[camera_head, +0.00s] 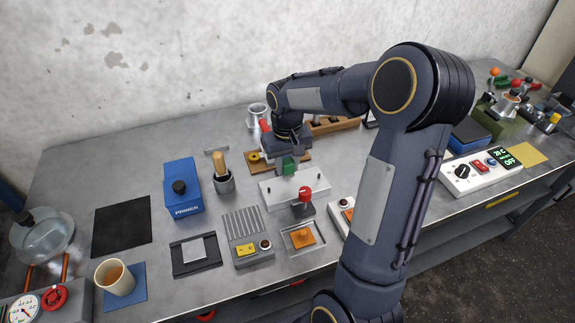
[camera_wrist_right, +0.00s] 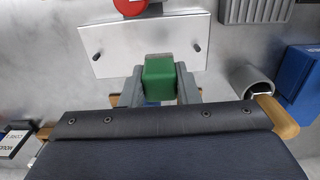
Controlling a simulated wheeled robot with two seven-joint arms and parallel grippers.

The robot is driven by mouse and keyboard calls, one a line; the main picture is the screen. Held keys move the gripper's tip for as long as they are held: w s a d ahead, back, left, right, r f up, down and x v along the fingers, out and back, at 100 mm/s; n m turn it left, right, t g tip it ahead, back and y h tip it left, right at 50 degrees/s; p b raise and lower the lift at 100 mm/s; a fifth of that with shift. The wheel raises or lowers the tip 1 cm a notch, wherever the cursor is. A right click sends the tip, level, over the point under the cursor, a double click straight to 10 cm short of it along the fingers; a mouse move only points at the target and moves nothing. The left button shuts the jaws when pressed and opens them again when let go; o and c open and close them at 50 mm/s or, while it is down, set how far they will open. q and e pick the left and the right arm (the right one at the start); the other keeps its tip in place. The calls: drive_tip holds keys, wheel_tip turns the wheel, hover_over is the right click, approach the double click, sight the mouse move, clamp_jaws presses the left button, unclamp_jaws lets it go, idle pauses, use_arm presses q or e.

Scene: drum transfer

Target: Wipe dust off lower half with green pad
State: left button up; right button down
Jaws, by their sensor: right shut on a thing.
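The lower half (camera_head: 282,191) is a pale metal block with two dark pins, lying in the middle of the bench. It also shows in the right wrist view (camera_wrist_right: 115,45), with both pins in sight. My right gripper (camera_head: 289,160) is shut on the green pad (camera_wrist_right: 158,80), which sits between its two grey fingers. The pad is at the back edge of the lower half, between the pins. I cannot tell whether it touches the surface. No dust can be made out at this size. My left gripper is not in view.
A red-knobbed lever (camera_head: 305,194) stands just in front of the lower half. A metal cup with a wooden-handled brush (camera_head: 222,170) and a blue box (camera_head: 182,187) stand to the left. A wooden board (camera_head: 258,168) lies behind. A grey ribbed fixture (camera_head: 243,225) sits front left.

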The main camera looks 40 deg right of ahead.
drive_tip(key=shift+r+p, duration=0.9)
drive_tip(key=shift+r, duration=0.6)
drive_tip(key=shift+d, duration=0.1)
